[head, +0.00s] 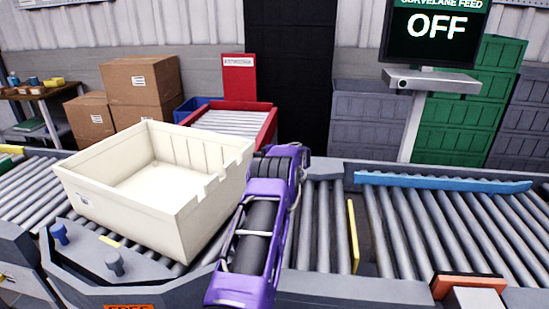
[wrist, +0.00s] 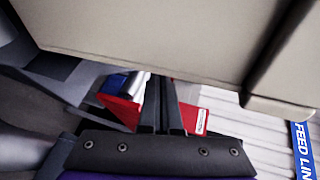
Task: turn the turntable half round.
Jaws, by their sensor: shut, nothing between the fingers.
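The turntable (head: 78,262) is a grey roller deck at the left front, with two blue-grey pegs on its near plate. A large empty cream tote (head: 150,212) sits on it at a slant, hiding most of its rollers. The tote's wall (wrist: 160,30) fills the top of the wrist view. My gripper (wrist: 161,82) shows there as two dark fingers, shut together and empty, pointing up toward the tote's wall. I cannot tell whether they touch it. In the head view, my purple arm stands right of the tote and the fingers are not visible.
Roller conveyor (head: 420,230) with a blue guide rail (head: 440,182) runs right. A red-sided roller lane (head: 235,122) lies behind the tote. A screen (head: 435,28) reads OFF. An orange label at the front edge is partly cut off. Cardboard boxes (head: 140,80) stand back left.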

